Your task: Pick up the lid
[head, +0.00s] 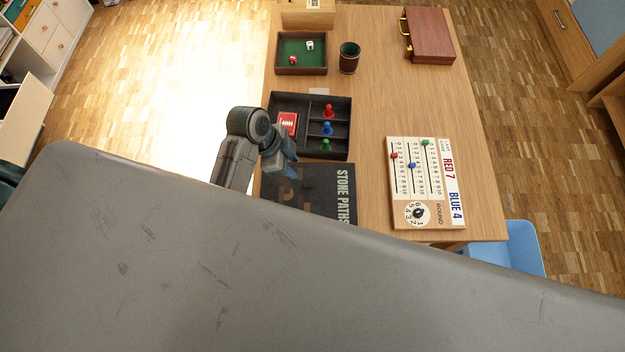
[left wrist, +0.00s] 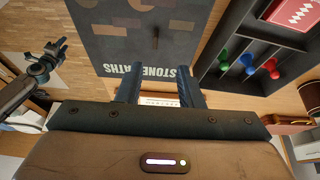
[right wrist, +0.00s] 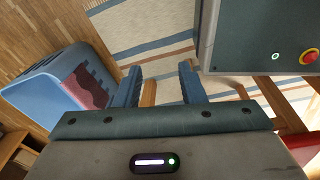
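The lid (head: 318,201) is a flat dark grey board-game lid with "STONE PATHS" printed in pale letters. It lies on the wooden table in front of the open game box, its near part hidden in the head view. In the left wrist view the lid (left wrist: 130,48) fills the upper middle. My left gripper (head: 290,158) is above the lid's far part; its fingers (left wrist: 157,72) are apart and empty, overlapping the lettered edge. I cannot tell whether they touch it. My right gripper (right wrist: 158,72) is open and empty, away from the table top.
The open box (head: 340,101) holds red cards and red, blue and green pawns. A dice tray (head: 302,68), dark cup (head: 349,58) and brown case (head: 431,36) stand farther back. A scoreboard (head: 412,182) lies right of the lid. A blue chair (right wrist: 62,80) is near the right gripper.

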